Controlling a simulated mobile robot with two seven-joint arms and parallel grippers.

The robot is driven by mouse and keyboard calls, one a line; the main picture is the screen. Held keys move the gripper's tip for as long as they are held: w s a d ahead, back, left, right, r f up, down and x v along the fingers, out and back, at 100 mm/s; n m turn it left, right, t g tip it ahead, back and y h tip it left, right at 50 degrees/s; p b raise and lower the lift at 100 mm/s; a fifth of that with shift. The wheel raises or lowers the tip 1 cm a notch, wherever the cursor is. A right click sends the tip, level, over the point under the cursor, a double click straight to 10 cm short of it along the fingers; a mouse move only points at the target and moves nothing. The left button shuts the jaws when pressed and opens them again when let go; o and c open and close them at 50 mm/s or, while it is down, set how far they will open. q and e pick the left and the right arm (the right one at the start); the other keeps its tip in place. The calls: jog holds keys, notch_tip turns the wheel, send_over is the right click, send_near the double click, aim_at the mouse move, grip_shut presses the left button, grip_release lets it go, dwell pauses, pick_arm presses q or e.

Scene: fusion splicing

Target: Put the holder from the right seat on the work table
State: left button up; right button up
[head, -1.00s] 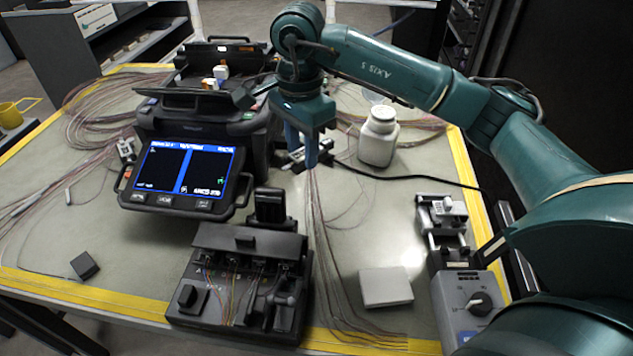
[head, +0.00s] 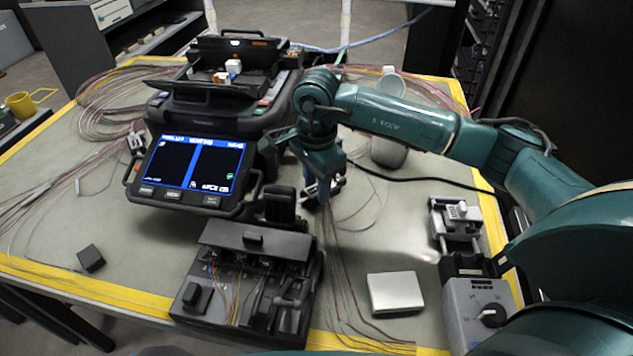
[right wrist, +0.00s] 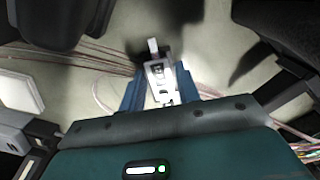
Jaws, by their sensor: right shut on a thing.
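My right gripper (head: 322,190) is shut on a small white-and-grey holder (right wrist: 160,78). In the right wrist view the holder lies between the two blue fingers, its narrow end pointing away from the palm. In the head view the gripper points down over the work table (head: 370,240), just right of the black splicer (head: 200,122), and mostly hides the holder. I cannot tell whether the holder touches the table. The splicer's screen is lit. Another small holder-like piece (head: 136,141) stands at the splicer's left side. My left gripper is not in view.
A black fibre tray unit (head: 247,262) stands in front of the splicer. A pale box (head: 395,292), a clamp device (head: 455,222) and a grey dial box (head: 482,315) lie to the right. Loose fibres cross the table.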

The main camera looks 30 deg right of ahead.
aim_at(316, 189)
jog(key=shift+f, duration=0.1)
jog(key=o, duration=1)
notch_tip(316, 189, up, 12)
jog(key=shift+r, duration=0.2)
dwell(0.4)
